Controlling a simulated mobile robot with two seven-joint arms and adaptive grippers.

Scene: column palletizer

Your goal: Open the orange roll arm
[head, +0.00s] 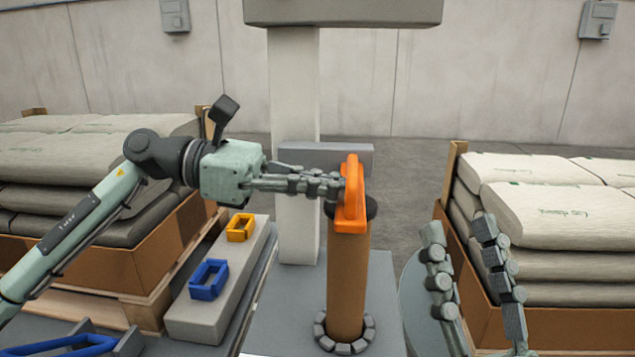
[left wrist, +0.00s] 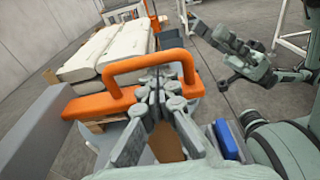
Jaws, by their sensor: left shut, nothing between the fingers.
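The orange roll arm (head: 352,195) lies over the top of an upright brown roll (head: 347,275) in the head view. In the left wrist view its raised handle loop (left wrist: 147,60) and flat bar (left wrist: 85,106) show. My left gripper (head: 335,186) is shut and empty, its fingertips right at the left side of the orange arm. In the left wrist view the fingertips (left wrist: 160,76) lie in front of the handle opening; I cannot tell whether they touch it. My right gripper (head: 459,229) is open and empty, right of the roll; it also shows in the left wrist view (left wrist: 222,40).
A grey column (head: 294,150) stands behind the roll. Stacks of sacks stand on pallets at left (head: 85,155) and right (head: 545,200). Floor shows between the column and the right pallet.

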